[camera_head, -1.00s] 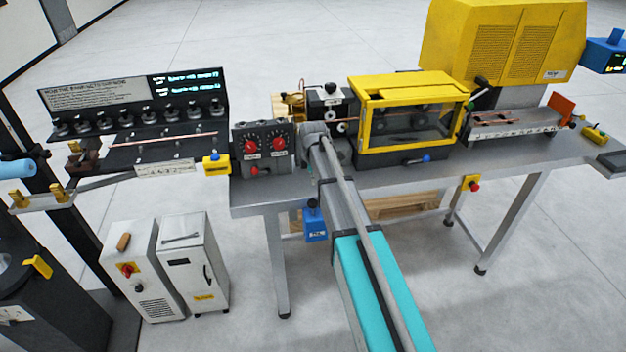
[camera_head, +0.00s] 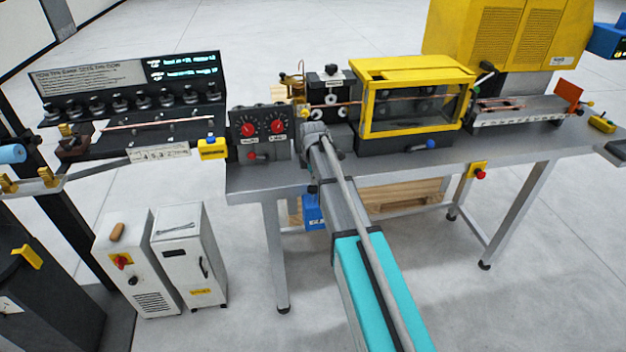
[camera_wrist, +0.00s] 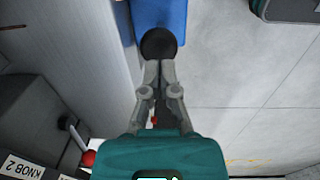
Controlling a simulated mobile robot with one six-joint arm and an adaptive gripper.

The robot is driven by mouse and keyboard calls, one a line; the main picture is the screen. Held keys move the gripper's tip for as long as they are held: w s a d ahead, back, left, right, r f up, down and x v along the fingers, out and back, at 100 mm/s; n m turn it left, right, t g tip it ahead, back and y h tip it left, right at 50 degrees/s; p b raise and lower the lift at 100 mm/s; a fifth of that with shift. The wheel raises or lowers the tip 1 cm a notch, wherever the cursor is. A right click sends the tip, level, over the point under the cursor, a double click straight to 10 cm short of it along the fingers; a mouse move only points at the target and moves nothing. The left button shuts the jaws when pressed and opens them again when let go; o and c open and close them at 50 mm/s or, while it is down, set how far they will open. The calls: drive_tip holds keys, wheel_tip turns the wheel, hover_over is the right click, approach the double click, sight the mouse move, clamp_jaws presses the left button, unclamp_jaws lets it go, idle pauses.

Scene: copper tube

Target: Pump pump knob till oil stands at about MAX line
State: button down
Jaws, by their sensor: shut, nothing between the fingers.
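The black pump knob (camera_wrist: 158,44) sits over a blue body (camera_wrist: 163,12) in the wrist view. My gripper (camera_wrist: 158,64) is shut, with its fingertips right at the knob's near edge. I cannot tell whether they touch it. In the head view, the blue unit (camera_head: 314,213) hangs below the bench front, partly hidden by my arm. My gripper is hidden there. The oil level and the MAX line cannot be made out in either view.
The grey bench (camera_head: 262,183) carries a control box with two red knobs (camera_head: 263,127) and a yellow-framed enclosure (camera_head: 412,68). A red-tipped lever (camera_wrist: 88,158) lies left of my gripper. White cabinets (camera_head: 190,262) stand left on the floor. Open floor lies right of the blue body.

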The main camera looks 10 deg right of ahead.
sight(313, 189)
drive_tip(key=shift+w+f+b, duration=0.1)
drive_tip(key=shift+f+b, duration=0.7)
drive_tip(key=shift+f, duration=0.25)
drive_tip(key=shift+f, duration=0.1)
wheel_tip(313, 189, down, 3)
drive_tip(key=b, duration=0.2)
drive_tip(key=shift+r+b, duration=0.2)
drive_tip(key=shift+b, duration=0.2)
drive_tip(key=shift+r, duration=0.1)
drive_tip(key=shift+r, duration=0.15)
wheel_tip(313, 189, up, 14)
drive_tip(key=s+p, duration=0.1)
drive_tip(key=p, duration=1.3)
drive_tip(key=shift+f+m, duration=0.25)
drive_tip(key=shift+m, duration=0.05)
idle(1.0)
